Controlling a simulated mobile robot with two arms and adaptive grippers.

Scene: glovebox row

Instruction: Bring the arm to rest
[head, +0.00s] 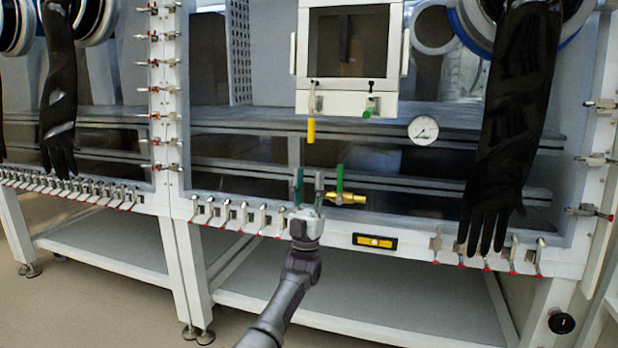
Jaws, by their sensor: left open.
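My left gripper (308,186) is in the middle of the head view, at the end of my grey arm, which comes up from the bottom edge. Its two fingers point up and stand apart, with nothing seen between them. It is in front of the glovebox's lower front edge. Just right of it in the picture is a brass valve (346,198) with an upright green handle (340,178). I cannot tell whether the gripper touches the valve. My right gripper is not in view.
A small white antechamber door (349,45) with a yellow handle (311,130) is above. A pressure gauge (423,130) is to its right. Black gloves (510,120) hang at right and left (60,90). Clamps line the lower frame. A shelf (370,285) is below.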

